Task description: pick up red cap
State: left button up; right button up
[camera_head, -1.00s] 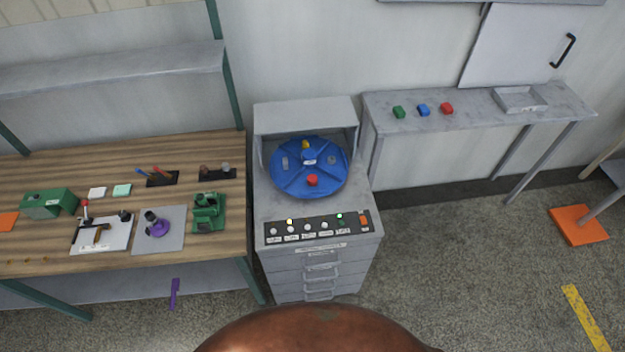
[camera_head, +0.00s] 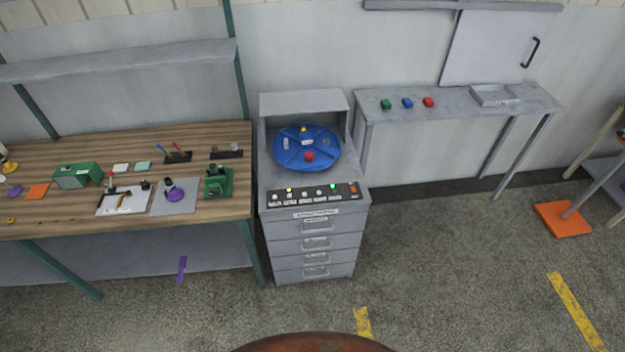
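A small red piece (camera_head: 309,156) sits near the front of the round blue turntable (camera_head: 290,160), which lies in the grey cabinet's top recess. Another small red piece (camera_head: 428,102) sits on the grey wall shelf, right of a blue piece (camera_head: 407,103) and a green piece (camera_head: 386,104). Both red pieces are small, and I cannot tell which is the red cap. Neither of my grippers is in view.
The grey drawer cabinet (camera_head: 315,245) has a button panel (camera_head: 312,195) on its front edge. A wooden workbench (camera_head: 60,218) with tools stands left. A shallow tray (camera_head: 494,96) sits on the shelf. Floor in front is open.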

aim_at(309, 155)
jog(key=z, duration=0.3)
jog(key=k, duration=0.2)
jog(key=u, duration=1.5)
jog(key=i, duration=1.3)
jog(key=z, duration=0.4)
